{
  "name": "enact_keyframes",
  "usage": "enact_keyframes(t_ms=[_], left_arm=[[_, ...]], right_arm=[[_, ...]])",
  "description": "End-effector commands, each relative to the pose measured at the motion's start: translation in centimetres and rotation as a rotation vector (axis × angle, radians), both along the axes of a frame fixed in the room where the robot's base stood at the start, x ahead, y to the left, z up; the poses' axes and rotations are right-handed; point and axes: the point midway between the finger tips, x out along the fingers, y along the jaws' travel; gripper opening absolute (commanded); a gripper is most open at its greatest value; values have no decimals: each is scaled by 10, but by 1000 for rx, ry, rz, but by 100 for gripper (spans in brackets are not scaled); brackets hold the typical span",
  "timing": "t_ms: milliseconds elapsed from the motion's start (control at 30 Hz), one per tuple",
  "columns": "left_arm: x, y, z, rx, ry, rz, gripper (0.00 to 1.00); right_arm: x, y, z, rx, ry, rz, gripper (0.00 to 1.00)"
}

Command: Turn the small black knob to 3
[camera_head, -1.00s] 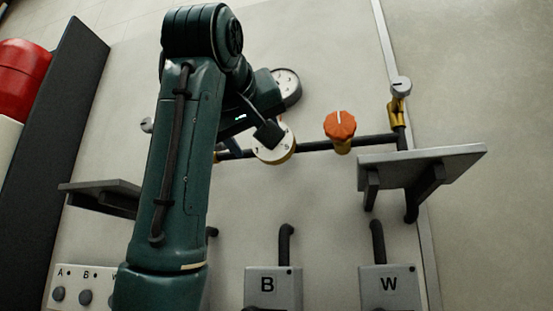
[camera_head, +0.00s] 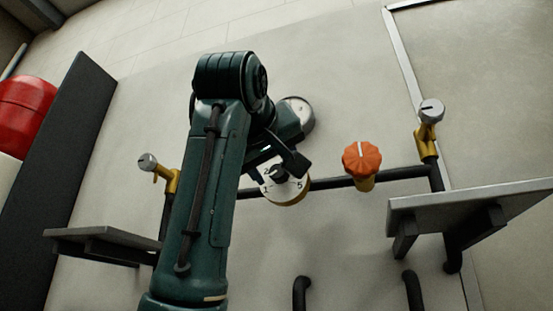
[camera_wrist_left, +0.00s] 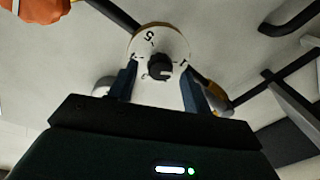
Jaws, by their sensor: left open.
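The small black knob (camera_wrist_left: 160,67) sits in the middle of a round white dial (camera_wrist_left: 176,41) with printed numbers. In the wrist view a pale mark on the knob points right, roughly toward the 1; a 5 is at the dial's top. In the head view the knob (camera_head: 280,172) is partly covered by my gripper, and the dial (camera_head: 291,195) shows 1, 2 and 5. My left gripper (camera_wrist_left: 158,72) is open, with a finger on each side of the knob; contact is not clear. It also shows in the head view (camera_head: 291,164). My right gripper is out of view.
An orange knob (camera_head: 361,158) is right of the dial on the same dark pipe (camera_head: 398,173). Grey-capped yellow valves stand at left (camera_head: 148,161) and right (camera_head: 431,111). A round gauge (camera_head: 302,112) is above. Shelves jut out at left (camera_head: 90,240) and right (camera_head: 470,200).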

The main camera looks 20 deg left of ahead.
Motion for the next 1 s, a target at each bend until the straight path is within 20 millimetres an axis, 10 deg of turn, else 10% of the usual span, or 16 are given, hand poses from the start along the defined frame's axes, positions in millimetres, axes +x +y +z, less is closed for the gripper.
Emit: enact_keyframes(t_ms=[500,1000], left_arm=[[20,1,0,0,0,-1,49],[20,2,0,0,0,0,8]], right_arm=[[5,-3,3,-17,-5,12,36],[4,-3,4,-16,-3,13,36]])
